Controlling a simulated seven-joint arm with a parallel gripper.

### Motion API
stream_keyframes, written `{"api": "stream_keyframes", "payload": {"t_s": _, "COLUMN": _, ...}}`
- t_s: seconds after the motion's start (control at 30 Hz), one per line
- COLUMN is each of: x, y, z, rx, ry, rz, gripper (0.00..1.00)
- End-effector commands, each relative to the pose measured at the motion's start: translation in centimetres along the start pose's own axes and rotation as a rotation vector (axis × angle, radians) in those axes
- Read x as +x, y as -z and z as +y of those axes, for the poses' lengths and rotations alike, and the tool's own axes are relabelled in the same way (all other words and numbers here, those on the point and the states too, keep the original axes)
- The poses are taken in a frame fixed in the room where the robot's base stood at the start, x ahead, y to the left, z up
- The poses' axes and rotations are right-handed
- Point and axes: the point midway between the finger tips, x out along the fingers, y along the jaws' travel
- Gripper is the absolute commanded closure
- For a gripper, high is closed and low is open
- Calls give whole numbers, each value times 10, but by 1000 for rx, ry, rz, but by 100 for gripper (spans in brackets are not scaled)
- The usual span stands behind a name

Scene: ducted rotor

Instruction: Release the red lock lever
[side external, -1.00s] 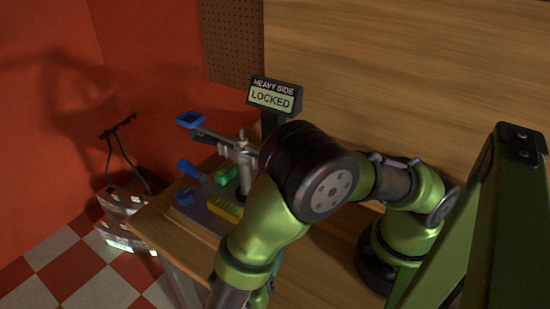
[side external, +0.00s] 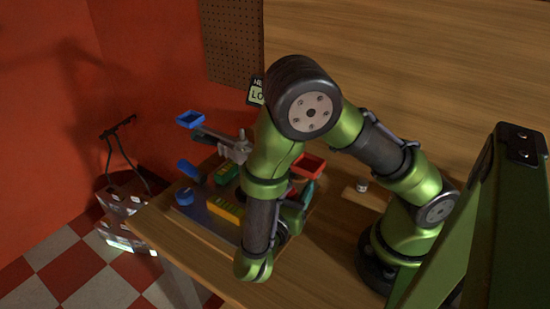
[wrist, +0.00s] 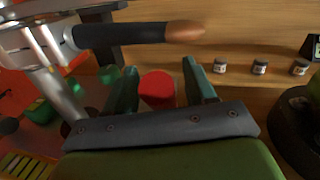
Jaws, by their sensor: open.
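In the wrist view a round red knob (wrist: 157,88), which looks like the end of the red lock lever, shows between the two teal fingers of my gripper (wrist: 160,70). The fingers are open, one on each side of it; I cannot tell whether either touches it. The rest of the lever is hidden. In the side view my gripper is mostly hidden behind my arm, and the lever cannot be made out. A sign (side external: 256,91) at the back is partly covered by my arm; "LO" shows on it.
A dark bar with a copper-coloured tip (wrist: 185,31) crosses above the fingers. In the side view a balance-like device has a blue tray (side external: 190,118) and a red tray (side external: 307,166). Green and yellow blocks (side external: 226,210) lie nearby. Several small jars (wrist: 260,67) stand right.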

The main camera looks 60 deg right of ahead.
Motion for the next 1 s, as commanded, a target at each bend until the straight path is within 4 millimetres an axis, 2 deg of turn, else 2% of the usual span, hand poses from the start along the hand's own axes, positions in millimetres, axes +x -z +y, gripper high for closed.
{"api": "stream_keyframes", "payload": {"t_s": 0.3, "x": 3, "y": 0, "z": 0, "rx": 0, "ry": 0, "rz": 0, "gripper": 45}}
{"api": "stream_keyframes", "payload": {"t_s": 0.37, "x": 3, "y": 0, "z": 0, "rx": 0, "ry": 0, "rz": 0, "gripper": 53}}
{"api": "stream_keyframes", "payload": {"t_s": 0.67, "x": 3, "y": 0, "z": 0, "rx": 0, "ry": 0, "rz": 0, "gripper": 99}}
{"api": "stream_keyframes", "payload": {"t_s": 0.87, "x": 3, "y": 0, "z": 0, "rx": 1, "ry": 0, "rz": 3, "gripper": 100}}
{"api": "stream_keyframes", "payload": {"t_s": 1.0, "x": 7, "y": -2, "z": -1, "rx": 11, "ry": -5, "rz": 64, "gripper": 100}}
